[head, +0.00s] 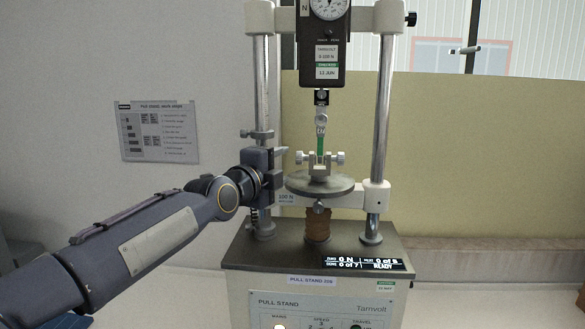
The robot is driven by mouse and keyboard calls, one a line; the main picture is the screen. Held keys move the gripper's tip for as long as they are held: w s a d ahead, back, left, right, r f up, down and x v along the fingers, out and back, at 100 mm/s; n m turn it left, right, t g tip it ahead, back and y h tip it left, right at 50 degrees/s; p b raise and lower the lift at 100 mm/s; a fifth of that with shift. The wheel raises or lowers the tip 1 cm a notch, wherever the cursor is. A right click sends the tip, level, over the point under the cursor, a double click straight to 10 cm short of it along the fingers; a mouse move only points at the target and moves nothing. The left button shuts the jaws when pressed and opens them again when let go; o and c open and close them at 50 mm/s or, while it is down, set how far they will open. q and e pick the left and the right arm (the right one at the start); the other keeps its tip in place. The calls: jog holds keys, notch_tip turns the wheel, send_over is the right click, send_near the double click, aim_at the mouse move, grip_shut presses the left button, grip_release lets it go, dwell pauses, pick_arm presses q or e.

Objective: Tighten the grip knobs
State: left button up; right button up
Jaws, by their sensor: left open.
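The pull stand (318,258) stands upright with a lower grip (320,163) on its round plate (320,183). A small grip knob (300,157) sticks out on the grip's left side and another grip knob (341,157) on its right. A thin green strip (320,143) hangs from the upper clamp down to the grip. My left gripper (279,163) is open, just left of the left knob and level with it. A small gap seems to lie between them. Its fingers are small and partly merge with the left post behind. My right gripper is not in view.
Two steel posts (384,100) flank the grip, the left one close behind my gripper. A black force gauge (320,45) hangs above. A lit display (368,263) reads 0 N and READY. A brown spool-like part (318,225) sits under the plate.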

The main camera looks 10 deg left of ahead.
pick_arm(q)
jog(key=p+x, duration=0.2)
jog(key=x, duration=0.3)
jog(key=shift+w+d+r, duration=0.1)
jog(key=shift+w+d, duration=0.05)
jog(key=shift+w, duration=0.05)
jog(key=shift+w+d, duration=0.15)
jog(key=shift+w, duration=0.3)
jog(key=shift+c, duration=0.2)
